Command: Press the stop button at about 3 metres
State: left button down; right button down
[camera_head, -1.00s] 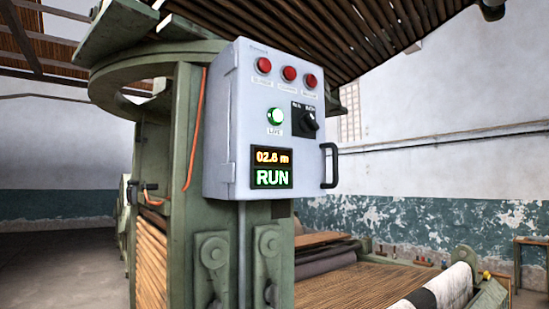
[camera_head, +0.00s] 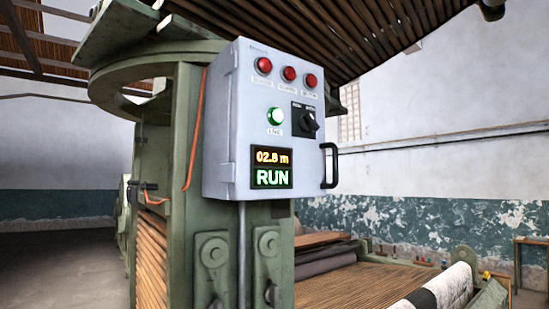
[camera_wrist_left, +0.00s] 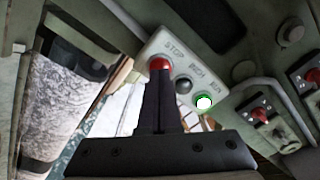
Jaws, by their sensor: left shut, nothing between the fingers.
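My left gripper (camera_wrist_left: 159,80) is shut and empty. Its tips are right at the stop button and cover its lower edge; I cannot tell whether they touch it. In the head view, the display (camera_head: 271,167) on the grey control box (camera_head: 228,130) reads 02.8 m and RUN. My right gripper is not in view.
The control box has red lamps (camera_head: 288,74), a lit green lamp (camera_head: 276,116), a black selector knob (camera_head: 309,121) and a black handle (camera_head: 331,165). It sits on a green machine frame. Another red-knobbed switch (camera_wrist_left: 260,114) lies right of the button plate.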

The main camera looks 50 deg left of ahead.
pick_arm(q)
jog(key=shift+a, duration=0.15)
jog(key=d, duration=0.8)
jog(key=shift+s, duration=0.25)
dwell(0.4)
jog(key=shift+a, duration=0.1)
